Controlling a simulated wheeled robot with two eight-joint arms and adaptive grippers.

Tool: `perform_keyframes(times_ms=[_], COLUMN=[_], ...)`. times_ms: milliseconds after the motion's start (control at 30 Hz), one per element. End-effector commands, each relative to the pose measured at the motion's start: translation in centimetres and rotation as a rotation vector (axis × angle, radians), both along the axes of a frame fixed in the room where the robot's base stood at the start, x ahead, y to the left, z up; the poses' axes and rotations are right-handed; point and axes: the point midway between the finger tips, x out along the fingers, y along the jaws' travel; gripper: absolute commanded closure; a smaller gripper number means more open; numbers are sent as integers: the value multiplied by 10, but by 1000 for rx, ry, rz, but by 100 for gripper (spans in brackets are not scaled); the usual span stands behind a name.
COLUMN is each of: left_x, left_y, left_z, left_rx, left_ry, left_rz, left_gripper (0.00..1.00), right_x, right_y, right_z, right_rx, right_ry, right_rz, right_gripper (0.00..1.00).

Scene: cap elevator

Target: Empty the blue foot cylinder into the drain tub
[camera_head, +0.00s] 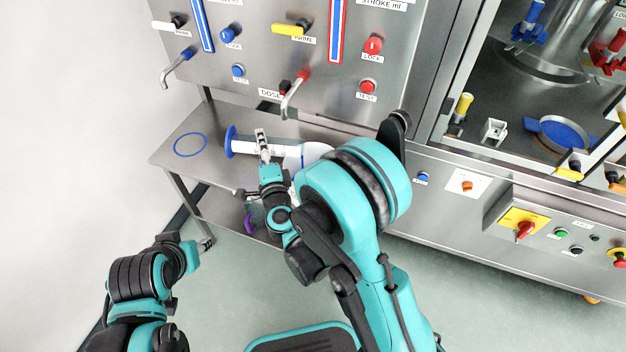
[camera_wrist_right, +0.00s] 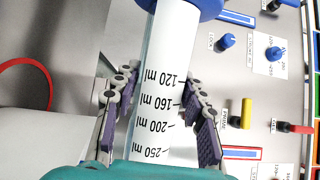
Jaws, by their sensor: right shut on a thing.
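The blue foot cylinder is a clear white measuring cylinder with black ml marks (camera_wrist_right: 168,75). It lies tipped on its side in the head view, its blue foot (camera_head: 230,142) to the left and its body running right. My right gripper (camera_head: 262,145) is shut around the body.
A steel shelf (camera_head: 170,155) carries an empty blue ring mark (camera_head: 190,144). The panel above has a blue-handled spout (camera_head: 178,62) and a red-handled spout (camera_head: 292,92) close over the shelf. A glazed cabinet (camera_head: 540,90) stands at right.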

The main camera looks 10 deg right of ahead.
Motion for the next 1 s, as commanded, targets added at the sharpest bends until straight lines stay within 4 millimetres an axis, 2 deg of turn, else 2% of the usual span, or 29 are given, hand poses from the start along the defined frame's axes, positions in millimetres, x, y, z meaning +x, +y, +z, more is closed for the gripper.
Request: perform_keyframes(times_ms=[1000], left_x=[0], left_y=[0], left_z=[0], left_rx=[0], left_ry=[0], left_rz=[0], left_gripper=[60], right_x=[-1], right_y=[-4], right_z=[12], right_rx=[102], right_ry=[-35], right_rz=[-2], right_gripper=[95])
